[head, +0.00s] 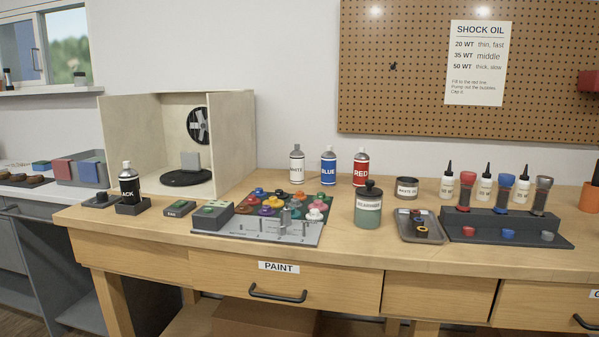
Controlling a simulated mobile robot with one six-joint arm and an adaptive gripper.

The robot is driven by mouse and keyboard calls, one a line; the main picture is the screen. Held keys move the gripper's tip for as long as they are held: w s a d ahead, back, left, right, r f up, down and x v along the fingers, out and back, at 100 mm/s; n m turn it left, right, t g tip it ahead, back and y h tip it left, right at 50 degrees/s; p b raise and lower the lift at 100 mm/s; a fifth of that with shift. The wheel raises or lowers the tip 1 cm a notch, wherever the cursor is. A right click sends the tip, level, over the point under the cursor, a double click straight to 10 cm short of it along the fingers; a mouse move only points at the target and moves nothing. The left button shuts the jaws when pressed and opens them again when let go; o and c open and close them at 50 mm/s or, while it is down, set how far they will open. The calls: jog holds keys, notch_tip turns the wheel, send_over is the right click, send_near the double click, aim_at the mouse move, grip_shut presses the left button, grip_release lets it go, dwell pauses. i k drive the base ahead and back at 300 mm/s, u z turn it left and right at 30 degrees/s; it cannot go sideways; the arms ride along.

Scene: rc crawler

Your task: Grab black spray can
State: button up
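The black spray can (129,187) stands upright in a small dark holder (132,208) near the left end of the wooden workbench. Its label is partly turned away and shows the letters "ACK". The can has a grey-white top. It stands in front of the open spray booth's left side. My gripper is not in the head view.
The spray booth (233,136) with a fan and turntable (186,178) stands behind the can. White (297,167), blue (329,168) and red (361,169) spray cans stand at the back. A low dark block (101,201) sits left of the can; a small box (180,209) is to its right.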

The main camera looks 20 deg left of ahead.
aim_at(130, 190)
jog(key=z, duration=0.15)
jog(key=k, duration=1)
jog(key=u, duration=0.85)
jog(key=i, duration=1.25)
